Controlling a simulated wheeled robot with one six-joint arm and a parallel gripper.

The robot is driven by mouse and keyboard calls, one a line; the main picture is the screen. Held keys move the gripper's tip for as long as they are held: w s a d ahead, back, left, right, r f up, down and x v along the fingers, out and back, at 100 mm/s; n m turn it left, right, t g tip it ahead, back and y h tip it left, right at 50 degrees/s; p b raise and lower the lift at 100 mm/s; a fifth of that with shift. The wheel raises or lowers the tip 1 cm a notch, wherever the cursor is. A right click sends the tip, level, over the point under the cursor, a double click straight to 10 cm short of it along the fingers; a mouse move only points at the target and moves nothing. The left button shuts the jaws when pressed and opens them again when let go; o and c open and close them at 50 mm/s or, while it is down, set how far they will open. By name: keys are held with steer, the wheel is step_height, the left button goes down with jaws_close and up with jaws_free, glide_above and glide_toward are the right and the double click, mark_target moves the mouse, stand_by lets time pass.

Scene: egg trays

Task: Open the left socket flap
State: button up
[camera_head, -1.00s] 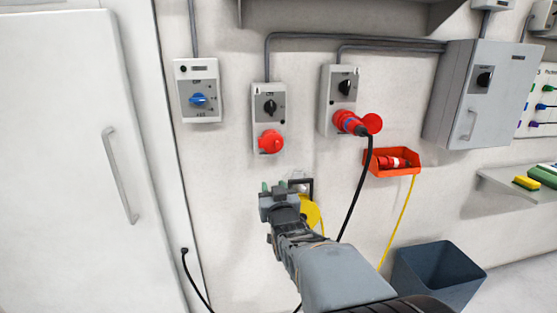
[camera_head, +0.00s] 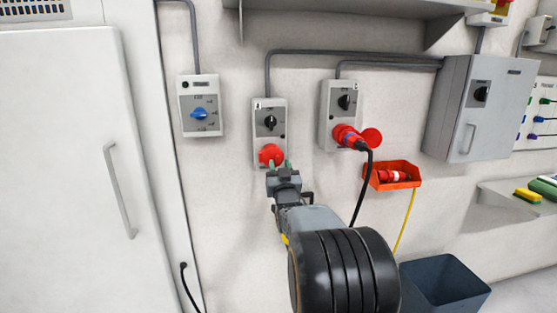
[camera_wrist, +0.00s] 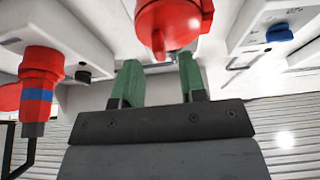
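The left socket's red flap (camera_head: 270,154) is a round lid at the bottom of a grey switch box (camera_head: 270,109); it looks shut. In the wrist view the red flap (camera_wrist: 170,24) sits at the top, its small tab hanging down between and beyond my fingertips. My gripper (camera_head: 278,166) is just below the flap in the head view. Its two green fingers (camera_wrist: 155,82) are apart with nothing between them. I cannot tell whether a fingertip touches the flap.
The right socket (camera_head: 344,134) has a red plug with a black cable; it also shows at left in the wrist view (camera_wrist: 40,75). A blue-knob box (camera_head: 199,106) hangs to the left. A red bin (camera_head: 400,184) and grey cabinet (camera_head: 465,135) are to the right.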

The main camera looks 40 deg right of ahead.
steer(key=shift+x, duration=1.2)
steer(key=shift+c, duration=0.4)
jaws_close()
